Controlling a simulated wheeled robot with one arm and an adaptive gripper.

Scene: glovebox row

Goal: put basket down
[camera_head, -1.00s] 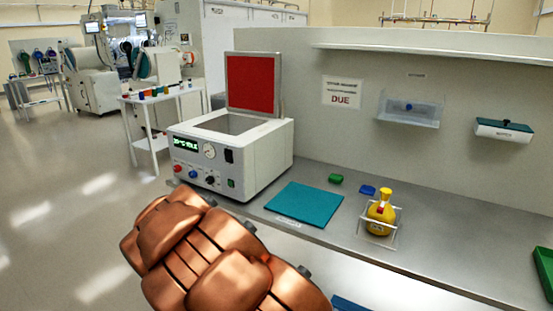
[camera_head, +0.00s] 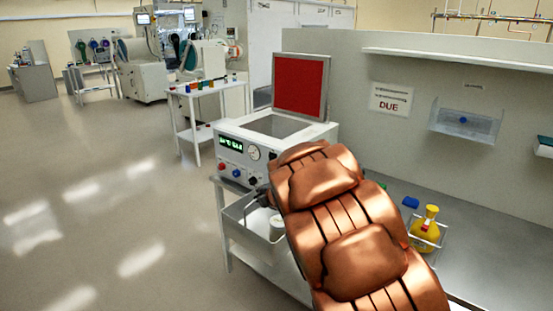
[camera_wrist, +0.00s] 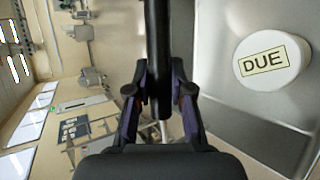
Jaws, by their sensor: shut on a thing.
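The light grey basket (camera_head: 238,215) hangs in front of the bench, left of my copper arm, below the front panel of the white bath unit. A white container (camera_head: 277,226) stands inside it. In the wrist view the basket's grey inside (camera_wrist: 225,118) is at the right, with the container's round white lid (camera_wrist: 272,62) labelled "DUE". My gripper (camera_wrist: 160,98) is shut on the basket's dark bar-like handle (camera_wrist: 158,40). In the head view my gripper (camera_head: 262,192) is small and partly hidden by my arm. I cannot tell whether the basket touches anything below.
The white bath unit (camera_head: 238,150) stands on the bench with its red-lined lid (camera_head: 300,86) raised. A yellow flask (camera_head: 426,226) in a wire rack and a blue block (camera_head: 410,202) are right of my arm. A white side table (camera_head: 205,95) stands behind. The floor at left is clear.

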